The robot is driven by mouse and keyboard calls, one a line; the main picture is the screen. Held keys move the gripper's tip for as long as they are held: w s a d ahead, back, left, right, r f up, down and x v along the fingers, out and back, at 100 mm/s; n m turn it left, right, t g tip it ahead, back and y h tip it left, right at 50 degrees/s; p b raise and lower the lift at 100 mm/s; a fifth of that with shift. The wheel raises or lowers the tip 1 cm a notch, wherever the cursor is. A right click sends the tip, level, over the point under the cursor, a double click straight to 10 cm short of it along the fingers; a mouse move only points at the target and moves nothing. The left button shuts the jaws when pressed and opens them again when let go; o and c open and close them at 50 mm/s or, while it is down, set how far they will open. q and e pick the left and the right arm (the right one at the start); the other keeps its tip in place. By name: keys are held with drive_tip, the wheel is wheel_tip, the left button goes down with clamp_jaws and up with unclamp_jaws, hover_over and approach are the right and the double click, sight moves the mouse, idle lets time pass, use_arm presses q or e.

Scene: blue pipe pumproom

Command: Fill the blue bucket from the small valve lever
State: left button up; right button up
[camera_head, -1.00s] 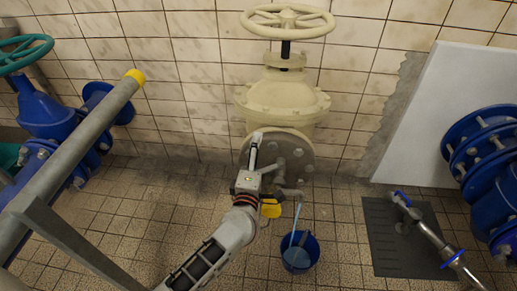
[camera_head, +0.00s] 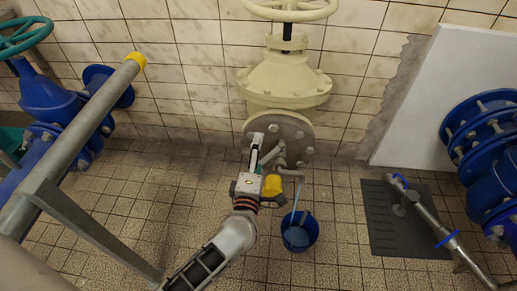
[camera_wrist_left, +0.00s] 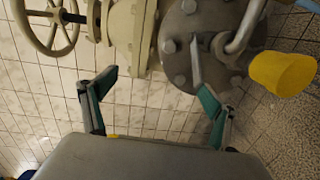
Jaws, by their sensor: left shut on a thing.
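The blue bucket (camera_head: 300,232) stands upright on the tiled floor, below a small grey spout (camera_head: 293,173) on the cream valve's flange. A thin pale-blue streak runs from the spout to the bucket; I cannot tell whether it is water. A yellow-ended small valve lever (camera_head: 272,186) is beside my left gripper (camera_head: 262,152), and shows right of the fingers in the wrist view (camera_wrist_left: 284,73). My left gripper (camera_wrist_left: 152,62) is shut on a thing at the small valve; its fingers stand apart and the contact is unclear. My right gripper is out of view.
The cream valve (camera_head: 285,80) with its handwheel stands behind. Blue pipework (camera_head: 490,150) is at the right, and a grey pipe (camera_head: 75,140) with a yellow end crosses at left. A steel pipe (camera_head: 425,225) lies over a dark floor plate.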

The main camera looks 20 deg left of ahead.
use_arm(q)
drive_tip(key=r, duration=0.3)
drive_tip(key=shift+s+d+r+t, duration=0.1)
drive_tip(key=shift+d+t, duration=0.15)
drive_tip(key=shift+t, duration=0.05)
drive_tip(key=shift+s+r, duration=0.1)
drive_tip(key=shift+s, duration=0.2)
drive_tip(key=shift+c, duration=1)
drive_tip(key=shift+s+d+r, duration=0.15)
drive_tip(key=shift+s, duration=0.25)
drive_tip(key=c, duration=1)
drive_tip(key=shift+s+f, duration=0.15)
drive_tip(key=shift+f, duration=0.1)
drive_tip(key=shift+c, duration=0.9)
drive_tip(key=shift+s+f, duration=0.1)
drive_tip(key=shift+f, duration=0.35)
drive_tip(key=shift+d+f, duration=0.1)
drive_tip(key=shift+f, duration=0.05)
drive_tip(key=shift+c, duration=0.3)
